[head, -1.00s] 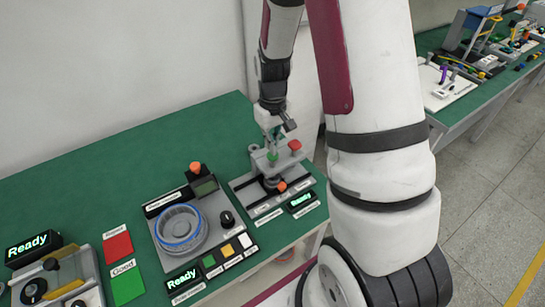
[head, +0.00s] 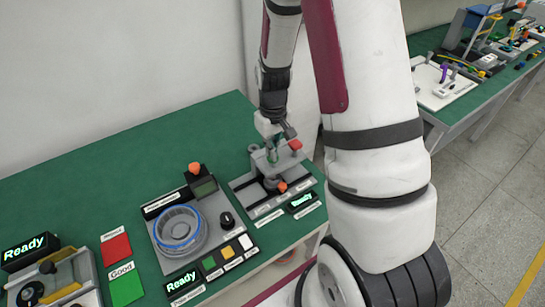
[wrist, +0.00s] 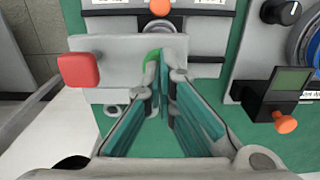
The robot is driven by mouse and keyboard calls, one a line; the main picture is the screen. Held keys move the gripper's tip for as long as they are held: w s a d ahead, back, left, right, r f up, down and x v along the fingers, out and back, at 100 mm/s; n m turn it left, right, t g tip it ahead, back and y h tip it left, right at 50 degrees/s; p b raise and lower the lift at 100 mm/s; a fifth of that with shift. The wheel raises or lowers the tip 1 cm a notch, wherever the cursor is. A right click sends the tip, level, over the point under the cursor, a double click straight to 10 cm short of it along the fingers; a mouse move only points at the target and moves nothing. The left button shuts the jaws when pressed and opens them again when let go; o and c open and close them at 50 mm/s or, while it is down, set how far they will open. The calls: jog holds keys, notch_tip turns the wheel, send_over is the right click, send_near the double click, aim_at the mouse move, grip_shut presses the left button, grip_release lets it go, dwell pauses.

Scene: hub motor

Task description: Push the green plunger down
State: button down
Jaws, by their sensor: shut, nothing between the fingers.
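In the head view my gripper (head: 272,156) points down at the press station (head: 246,190) on the green table. The plunger itself cannot be made out clearly there.
A red knob (wrist: 78,70) sits on the same plate, beside my fingers. An orange knob (head: 282,187) is at the station's front. A grey unit with a blue-ringed round part (head: 180,228) stands to the left. Bare table (head: 90,180) lies at the back left.

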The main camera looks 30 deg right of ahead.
jog(key=shift+f+b, duration=0.35)
jog(key=shift+f, duration=0.75)
dwell(0.4)
jog(key=shift+r+p, duration=1.65)
jog(key=shift+r, duration=2.35)
jog(key=shift+r, duration=0.1)
jog(key=shift+a+r, duration=0.1)
jog(key=shift+r, duration=0.25)
jog(key=s+a+r+t, duration=0.2)
jog(key=a+r, duration=0.2)
jog(key=r, duration=0.7)
jog(key=s+a+r+t, duration=0.1)
jog(key=s+a+r, duration=0.3)
jog(key=s+r, duration=0.3)
jog(key=s+a+r+t, duration=0.2)
jog(key=s+a+r, duration=0.2)
jog(key=s+r, duration=0.4)
jog(key=s, duration=0.3)
jog(key=shift+s+t, duration=0.2)
jog(key=shift+t, duration=0.1)
